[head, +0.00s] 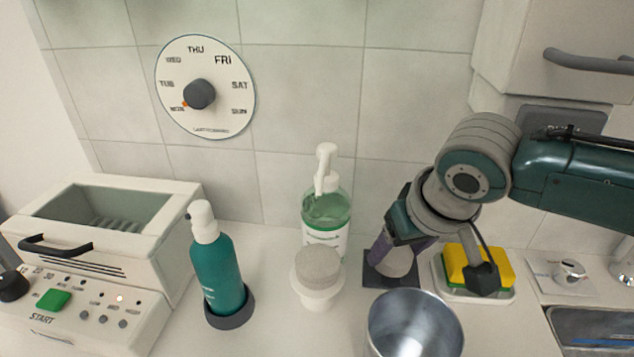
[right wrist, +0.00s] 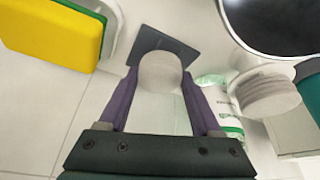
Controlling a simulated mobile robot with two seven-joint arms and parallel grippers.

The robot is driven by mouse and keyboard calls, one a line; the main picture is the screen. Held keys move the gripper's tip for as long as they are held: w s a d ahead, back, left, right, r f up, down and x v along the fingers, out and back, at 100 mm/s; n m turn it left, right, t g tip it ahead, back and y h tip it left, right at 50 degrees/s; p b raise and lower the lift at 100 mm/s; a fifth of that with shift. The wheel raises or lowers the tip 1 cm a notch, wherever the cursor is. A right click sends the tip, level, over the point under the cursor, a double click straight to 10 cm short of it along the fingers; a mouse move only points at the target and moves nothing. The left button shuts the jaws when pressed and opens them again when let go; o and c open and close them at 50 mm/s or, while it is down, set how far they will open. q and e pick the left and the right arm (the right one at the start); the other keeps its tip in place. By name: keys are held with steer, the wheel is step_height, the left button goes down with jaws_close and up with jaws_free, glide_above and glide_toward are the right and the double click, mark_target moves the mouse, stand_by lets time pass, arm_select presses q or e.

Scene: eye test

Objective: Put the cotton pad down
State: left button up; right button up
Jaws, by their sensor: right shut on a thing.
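My right gripper (head: 400,240) is shut on a pale, rounded cotton pad (head: 397,264), which sits between its purple fingers. The pad also shows between the fingertips in the right wrist view (right wrist: 160,72). A dark square mat (head: 377,281) lies under and behind the pad; in the right wrist view the mat (right wrist: 150,38) shows just beyond it. I cannot tell whether the pad touches the mat. A stack of similar round pads (head: 318,262) stands on a white holder left of the gripper. My left gripper is not in view.
A metal pot (head: 415,330) stands in front of the gripper. A yellow sponge (head: 462,262) on a white tray is close on its right. A green pump bottle (head: 326,215) and a teal bottle (head: 217,270) stand to the left, near a white appliance (head: 85,310). A sink (head: 595,335) is at right.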

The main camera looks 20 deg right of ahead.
steer(key=shift+f, duration=0.35)
steer(key=o, duration=1.3)
steer(key=shift+r, duration=0.3)
steer(key=d+p+v, duration=0.1)
steer(key=p+v, duration=0.3)
steer(key=v, duration=0.8)
steer(key=s+a+f+n+y, duration=0.2)
steer(key=s+a+n, duration=0.1)
steer(key=s+a, duration=0.4)
steer(key=shift+n+g+h, duration=0.4)
steer(key=shift+g+h, duration=0.1)
steer(key=s, duration=0.6)
steer(key=s+r, duration=0.1)
steer(key=s, duration=0.2)
steer(key=shift+d, duration=0.2)
